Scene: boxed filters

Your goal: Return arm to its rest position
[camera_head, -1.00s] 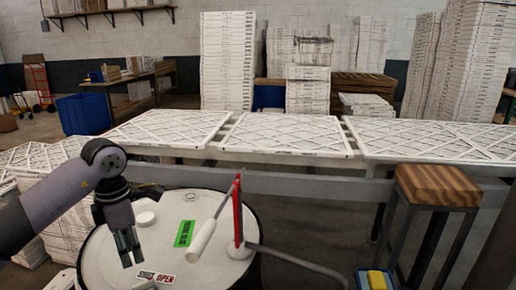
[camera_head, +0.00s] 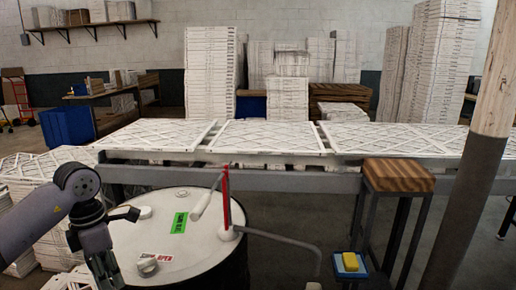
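My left arm (camera_head: 35,215) comes in from the left, bent at the elbow. My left gripper (camera_head: 106,268) points down at the left edge of the white drum top (camera_head: 195,255). Nothing shows held in it. Its fingers are small and dark, and how far apart they are cannot be told. My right gripper is out of view.
Filters lie on a long table (camera_head: 250,178) behind. A wood-topped stool (camera_head: 398,175), a yellow block (camera_head: 350,262) and a post (camera_head: 480,150) stand right.

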